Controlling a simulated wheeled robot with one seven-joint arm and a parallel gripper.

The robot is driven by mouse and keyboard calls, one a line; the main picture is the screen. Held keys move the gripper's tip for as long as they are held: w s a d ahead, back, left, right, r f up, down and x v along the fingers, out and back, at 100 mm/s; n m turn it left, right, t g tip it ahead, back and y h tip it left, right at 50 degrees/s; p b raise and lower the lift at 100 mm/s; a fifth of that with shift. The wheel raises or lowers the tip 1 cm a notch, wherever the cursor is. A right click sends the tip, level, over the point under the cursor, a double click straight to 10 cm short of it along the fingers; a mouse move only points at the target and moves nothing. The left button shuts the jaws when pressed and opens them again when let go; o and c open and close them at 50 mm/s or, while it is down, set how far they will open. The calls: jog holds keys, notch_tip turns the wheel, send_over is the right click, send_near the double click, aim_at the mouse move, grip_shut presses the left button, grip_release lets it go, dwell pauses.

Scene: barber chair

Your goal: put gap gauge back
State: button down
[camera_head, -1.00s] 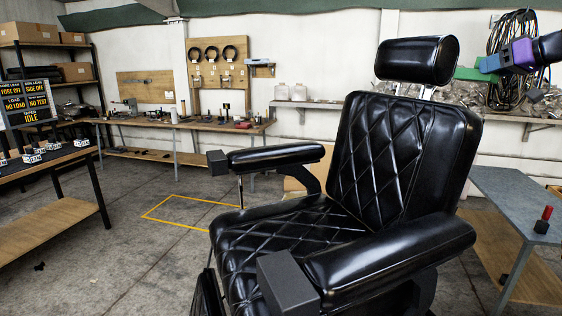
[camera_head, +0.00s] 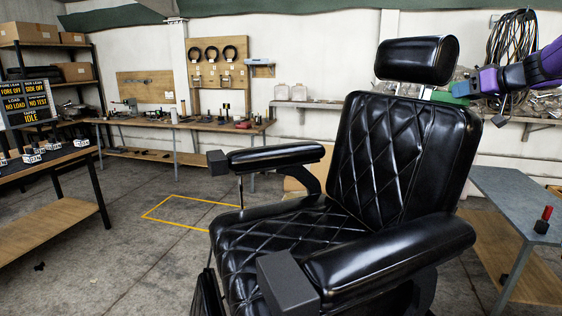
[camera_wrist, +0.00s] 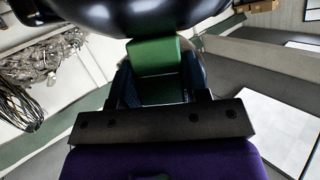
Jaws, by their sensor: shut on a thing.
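The green block (camera_head: 447,98), which I take as the gap gauge, is between the jaws of my gripper (camera_head: 468,88). In the head view it is at the top right of the chair's backrest (camera_head: 400,150), just below the black headrest (camera_head: 417,61). In the wrist view the green block (camera_wrist: 152,56) sticks out beyond the fingers (camera_wrist: 155,88) toward the dark padding of the headrest (camera_wrist: 125,15). I cannot tell whether it touches the chair. My gripper is shut on it.
The barber chair's near armrest (camera_head: 390,245) is below my arm. A grey table (camera_head: 515,200) with a red-handled item (camera_head: 543,220) stands at the right. Cables (camera_head: 510,40) hang behind my arm, above a wall shelf (camera_head: 530,120). Open floor (camera_head: 110,250) lies at the left.

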jog(key=shift+w+a, duration=0.2)
jog(key=shift+w, duration=0.3)
jog(key=shift+w+a, duration=0.15)
jog(key=shift+w, duration=0.3)
jog(key=shift+v, duration=1.05)
jog(key=shift+a, duration=0.1)
